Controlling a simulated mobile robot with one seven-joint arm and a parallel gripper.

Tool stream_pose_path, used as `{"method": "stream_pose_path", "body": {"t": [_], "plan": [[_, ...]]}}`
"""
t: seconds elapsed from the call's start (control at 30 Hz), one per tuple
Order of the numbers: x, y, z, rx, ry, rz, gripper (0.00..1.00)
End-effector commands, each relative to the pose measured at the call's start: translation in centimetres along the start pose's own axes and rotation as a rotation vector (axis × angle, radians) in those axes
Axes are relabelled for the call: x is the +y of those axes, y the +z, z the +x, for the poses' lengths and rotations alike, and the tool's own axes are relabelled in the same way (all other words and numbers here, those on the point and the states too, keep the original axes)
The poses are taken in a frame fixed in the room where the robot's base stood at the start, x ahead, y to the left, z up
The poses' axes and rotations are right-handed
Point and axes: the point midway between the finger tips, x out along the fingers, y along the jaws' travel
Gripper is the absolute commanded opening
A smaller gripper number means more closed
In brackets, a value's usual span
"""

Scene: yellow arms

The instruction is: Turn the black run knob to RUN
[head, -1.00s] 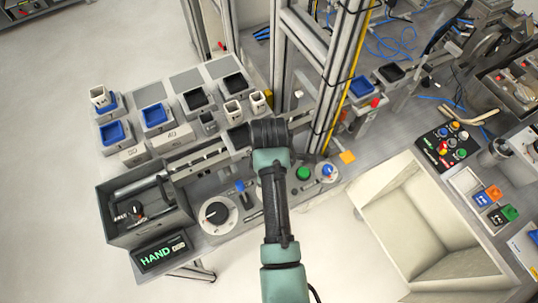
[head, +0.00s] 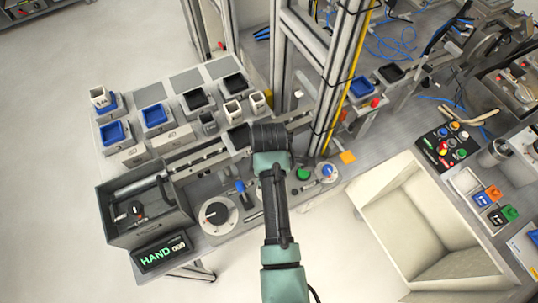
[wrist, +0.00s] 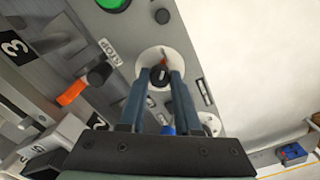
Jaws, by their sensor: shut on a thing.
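The black run knob (wrist: 159,78) sits on a round white dial (wrist: 146,62) in the wrist view, with a red-orange mark at its upper side. My gripper (wrist: 160,76) is shut on the knob, one blue-grey finger on each side. Small label plates sit to the right, too small to read. In the head view my arm and gripper body (head: 272,140) hang over the grey control panel (head: 258,228) and hide the knob.
In the head view, a larger black-pointer dial (head: 218,214) and blue handle (head: 240,187) lie left, a blue knob (head: 328,170) right. A frame post (head: 340,80) rises behind; a HAND display (head: 160,257) stands front left.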

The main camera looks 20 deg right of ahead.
Motion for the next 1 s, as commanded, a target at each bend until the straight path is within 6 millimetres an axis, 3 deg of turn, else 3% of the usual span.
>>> {"method": "stream_pose_path", "body": {"t": [0.37,1.0], "plan": [[-0.01,-0.02,-0.21,0.000,-0.002,0.105,0.00],[0.01,-0.01,-0.25,-0.001,-0.002,0.678,0.00]]}}
